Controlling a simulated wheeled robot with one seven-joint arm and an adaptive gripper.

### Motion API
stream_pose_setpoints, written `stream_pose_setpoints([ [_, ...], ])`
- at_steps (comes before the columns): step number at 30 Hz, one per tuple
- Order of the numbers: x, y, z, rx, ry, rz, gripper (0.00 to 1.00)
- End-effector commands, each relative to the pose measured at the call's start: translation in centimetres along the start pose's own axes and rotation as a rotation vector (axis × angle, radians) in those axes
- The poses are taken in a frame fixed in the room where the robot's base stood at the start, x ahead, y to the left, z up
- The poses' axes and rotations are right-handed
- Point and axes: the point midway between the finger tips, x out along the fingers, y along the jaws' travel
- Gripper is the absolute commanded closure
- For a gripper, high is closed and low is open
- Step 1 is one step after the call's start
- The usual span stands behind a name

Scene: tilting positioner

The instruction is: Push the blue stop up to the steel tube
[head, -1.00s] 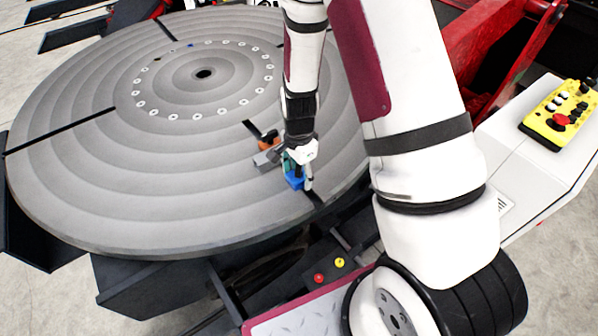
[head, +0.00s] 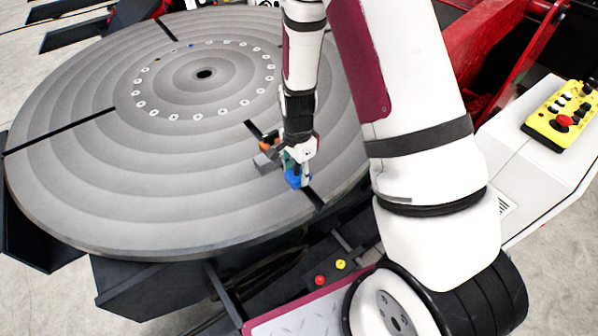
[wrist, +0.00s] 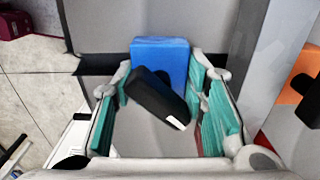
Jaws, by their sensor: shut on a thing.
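The blue stop (head: 297,179) stands on the round grey table over a dark slot. In the wrist view the blue stop (wrist: 160,58) sits between my green-padded fingers, with a black lever-like piece (wrist: 158,97) in front of it. My gripper (head: 297,173) is shut on the blue stop; it also shows in the wrist view (wrist: 160,80). The steel tube (wrist: 262,65) is a grey bar right of the stop, apart from it, with my right finger in the gap. In the head view the tube (head: 265,161) lies left of my gripper, partly hidden.
An orange block (wrist: 306,70) with a black part is beyond the tube. The slotted round table (head: 80,185) is mostly clear to the left. Its front edge is close to my gripper. A yellow control box (head: 562,112) stands at the right.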

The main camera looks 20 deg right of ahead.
Motion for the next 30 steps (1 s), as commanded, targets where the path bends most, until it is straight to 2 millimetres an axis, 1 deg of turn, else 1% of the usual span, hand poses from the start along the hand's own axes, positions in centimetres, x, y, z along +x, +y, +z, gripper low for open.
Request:
stream_pose_setpoints([
  [30,0.0,-2.9,0.0,0.0,0.0,-0.001,1.0],
])
